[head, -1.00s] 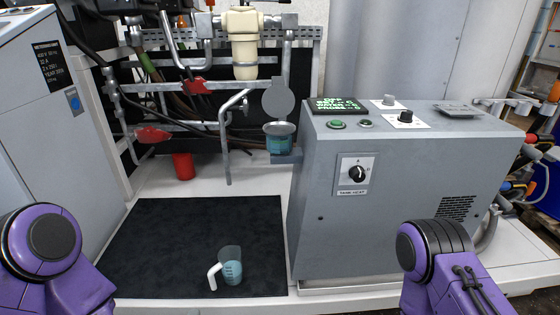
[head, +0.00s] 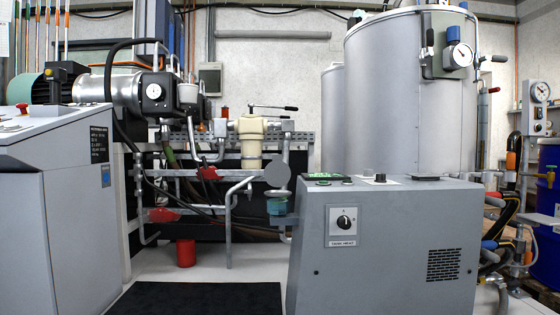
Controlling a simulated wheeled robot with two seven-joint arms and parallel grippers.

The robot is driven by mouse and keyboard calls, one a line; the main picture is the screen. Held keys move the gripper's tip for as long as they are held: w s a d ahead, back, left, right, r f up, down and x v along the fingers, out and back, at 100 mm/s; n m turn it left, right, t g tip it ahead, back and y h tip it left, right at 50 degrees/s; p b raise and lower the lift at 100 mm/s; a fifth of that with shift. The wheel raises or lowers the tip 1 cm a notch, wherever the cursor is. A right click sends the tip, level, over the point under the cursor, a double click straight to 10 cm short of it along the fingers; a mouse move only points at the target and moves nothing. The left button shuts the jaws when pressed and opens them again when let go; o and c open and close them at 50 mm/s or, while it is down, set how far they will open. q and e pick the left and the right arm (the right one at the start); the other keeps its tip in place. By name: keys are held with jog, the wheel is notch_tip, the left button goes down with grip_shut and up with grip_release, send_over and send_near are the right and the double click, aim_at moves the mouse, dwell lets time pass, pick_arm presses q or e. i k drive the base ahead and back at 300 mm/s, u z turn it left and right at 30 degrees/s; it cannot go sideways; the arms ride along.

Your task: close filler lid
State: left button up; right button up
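The filler (head: 277,205) is a small blue-green cup at the left side of the grey control box. Its round grey lid (head: 277,174) stands upright above it, hinged open. From this lower viewing angle the opening of the filler is hidden. Neither of my grippers is in the head view, so I cannot see whether they are open or shut.
The grey control box (head: 380,250) with its knob (head: 344,222) stands right of the filler. A red cup (head: 186,252) stands on the white surface behind the black mat (head: 200,298). Pipes with red valve handles (head: 164,215) run behind. A large tank (head: 410,95) rises at the back.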

aim_at(278, 173)
jog(key=z, duration=0.25)
jog(key=i, duration=1.05)
jog(key=u, duration=0.2)
